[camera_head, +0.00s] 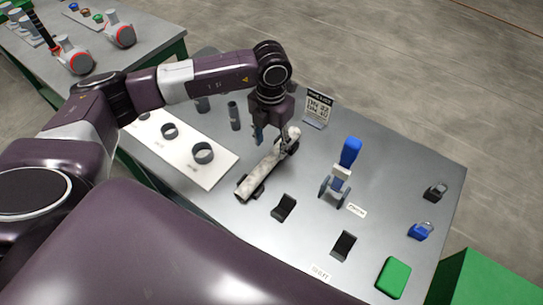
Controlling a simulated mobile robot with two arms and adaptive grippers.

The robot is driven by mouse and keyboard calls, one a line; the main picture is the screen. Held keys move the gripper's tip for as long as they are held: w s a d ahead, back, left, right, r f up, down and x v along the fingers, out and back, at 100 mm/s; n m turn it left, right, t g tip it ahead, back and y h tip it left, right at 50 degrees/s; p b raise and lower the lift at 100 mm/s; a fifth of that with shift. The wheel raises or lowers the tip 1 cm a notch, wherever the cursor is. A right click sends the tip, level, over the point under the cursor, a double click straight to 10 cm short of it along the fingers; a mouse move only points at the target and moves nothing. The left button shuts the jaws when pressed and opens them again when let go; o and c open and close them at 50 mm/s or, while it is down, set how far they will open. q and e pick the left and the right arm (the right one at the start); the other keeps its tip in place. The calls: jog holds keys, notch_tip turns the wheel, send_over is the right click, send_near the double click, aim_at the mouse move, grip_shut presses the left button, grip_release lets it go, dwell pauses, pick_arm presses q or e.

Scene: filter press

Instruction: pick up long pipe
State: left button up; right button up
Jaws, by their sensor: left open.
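The long pipe (262,174) is a pale, mottled tube lying tilted across the grey table, in two black cradles. Its upper right end has a whitish knob-like part. My left gripper (271,139) points down over the upper part of the pipe, its fingers apart. It partly hides that end, and I cannot tell whether the fingers touch the pipe. My right gripper is not in view.
A white board (216,173) with dark rings lies left of the pipe.

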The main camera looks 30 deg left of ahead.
aim_at(271, 156)
pick_arm(q)
jog(key=shift+s+f+p, duration=0.35)
jog(key=shift+f+p, duration=0.35)
jog(key=shift+f, duration=0.1)
notch_tip(271, 156, down, 4)
jog(key=shift+w+d+r+p, duration=0.1)
jog(key=shift+w+r+p, duration=0.1)
jog(key=shift+p, duration=0.45)
jog(key=shift+f, duration=0.25)
grip_shut()
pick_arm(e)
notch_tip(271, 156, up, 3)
pick_arm(q)
jog(key=shift+r, duration=0.1)
